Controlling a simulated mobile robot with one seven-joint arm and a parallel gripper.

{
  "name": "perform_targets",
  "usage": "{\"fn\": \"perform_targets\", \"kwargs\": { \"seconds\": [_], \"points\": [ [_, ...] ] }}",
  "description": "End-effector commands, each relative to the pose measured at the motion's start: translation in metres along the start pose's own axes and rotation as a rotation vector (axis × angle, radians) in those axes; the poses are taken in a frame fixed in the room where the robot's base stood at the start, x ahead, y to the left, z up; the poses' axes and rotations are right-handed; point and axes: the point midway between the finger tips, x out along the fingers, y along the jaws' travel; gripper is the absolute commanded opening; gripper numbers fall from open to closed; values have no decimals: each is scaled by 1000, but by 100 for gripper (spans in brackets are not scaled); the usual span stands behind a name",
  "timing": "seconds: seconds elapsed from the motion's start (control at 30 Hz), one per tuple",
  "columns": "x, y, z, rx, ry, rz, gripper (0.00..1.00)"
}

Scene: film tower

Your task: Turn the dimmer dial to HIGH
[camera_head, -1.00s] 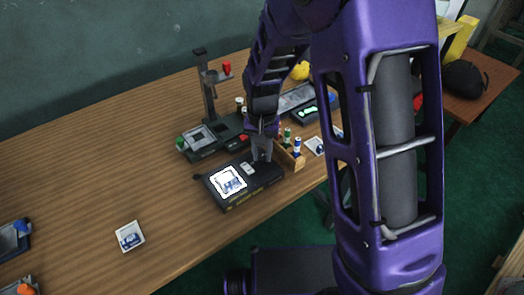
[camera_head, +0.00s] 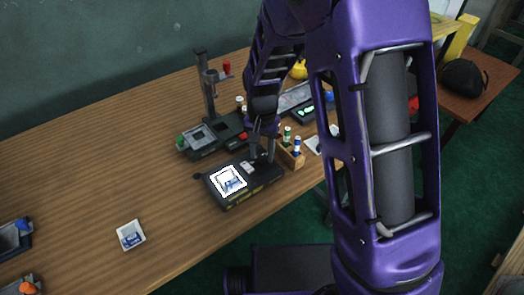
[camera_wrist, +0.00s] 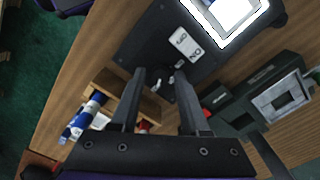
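A black light box (camera_head: 262,180) with a bright lit screen (camera_head: 228,181) showing a small picture stands on the wooden table. In the wrist view the box (camera_wrist: 145,45) fills the upper middle, with a pale label plate (camera_wrist: 186,44) near the screen. A small dark round dial (camera_wrist: 166,91) with pale marks around it appears between my fingers; its setting is too small to read. My gripper (camera_wrist: 160,74) is open, its two fingers apart and pointing down at the box's dial end. In the head view my gripper (camera_head: 262,157) hides the dial.
A wooden rack (camera_head: 290,155) with small bottles stands close right of the box. A dark enlarger stand (camera_head: 209,105) is behind it. The table's left middle is clear.

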Motion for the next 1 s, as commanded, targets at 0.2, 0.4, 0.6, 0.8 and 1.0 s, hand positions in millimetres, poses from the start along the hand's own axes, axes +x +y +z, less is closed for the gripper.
{"fn": "perform_targets", "kwargs": {
  "seconds": [0.2, 0.4, 0.6, 0.8, 1.0],
  "points": [
    [0, 0, 0, -1, 0, 0, 59],
    [-4, 0, 0, -2, 1, -1, 59],
    [-34, -1, -1, -2, 4, -3, 59],
    [-84, -1, -1, -2, 4, -4, 59],
    [-132, 0, -1, -1, 4, -3, 59]
  ]
}}
